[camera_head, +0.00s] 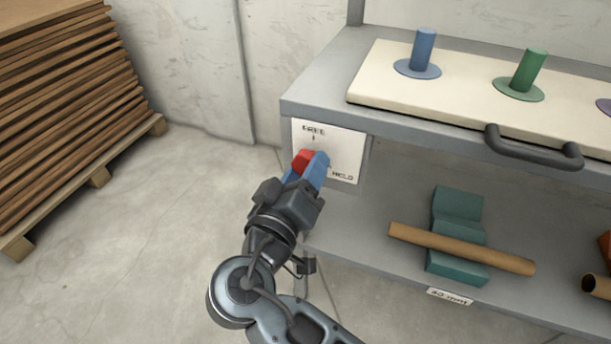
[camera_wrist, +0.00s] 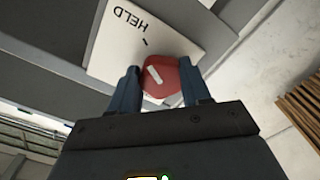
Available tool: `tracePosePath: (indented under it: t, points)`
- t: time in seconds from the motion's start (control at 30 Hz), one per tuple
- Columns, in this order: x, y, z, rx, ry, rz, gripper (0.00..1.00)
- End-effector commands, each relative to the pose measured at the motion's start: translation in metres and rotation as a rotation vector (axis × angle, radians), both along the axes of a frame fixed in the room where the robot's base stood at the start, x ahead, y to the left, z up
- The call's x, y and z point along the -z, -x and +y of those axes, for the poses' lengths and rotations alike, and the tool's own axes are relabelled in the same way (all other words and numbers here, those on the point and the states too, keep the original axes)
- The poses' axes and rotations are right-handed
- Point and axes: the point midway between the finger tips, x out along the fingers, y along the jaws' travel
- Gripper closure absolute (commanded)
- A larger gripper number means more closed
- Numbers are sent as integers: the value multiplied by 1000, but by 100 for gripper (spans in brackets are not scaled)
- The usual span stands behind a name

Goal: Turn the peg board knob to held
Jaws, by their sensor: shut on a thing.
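The red knob (camera_head: 302,159) is on a white plate (camera_head: 345,150) at the left front corner of the peg board's shelf unit. The plate reads FREE at the top and HELD at lower right. My gripper (camera_head: 312,163) is shut on the knob, with a blue finger covering part of it. In the wrist view, my gripper (camera_wrist: 163,82) has one finger on each side of the knob (camera_wrist: 172,76). The FREE label is not visible there.
The peg board (camera_head: 455,103) carries blue and green pegs and a dark handle (camera_head: 535,155). Below, a cardboard tube (camera_head: 410,233) lies across a teal cradle (camera_head: 458,203). Stacked brown sheets (camera_head: 70,110) stand at left. The floor between is clear.

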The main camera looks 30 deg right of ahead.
Motion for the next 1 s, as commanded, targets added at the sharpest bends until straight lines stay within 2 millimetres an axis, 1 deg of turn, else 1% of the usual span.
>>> tracePosePath:
  t: [0.03, 0.5, 0.53, 0.8, 1.0]
  points:
    - [3, 1, 0, 1, -5, -1, 83]
    - [2, 1, 0, 1, -13, -12, 83]
    - [2, 1, 0, 1, -13, -12, 52]
    - [1, 0, 0, 1, -12, -13, 27]
    - [1, 0, 0, 0, -12, -14, 27]
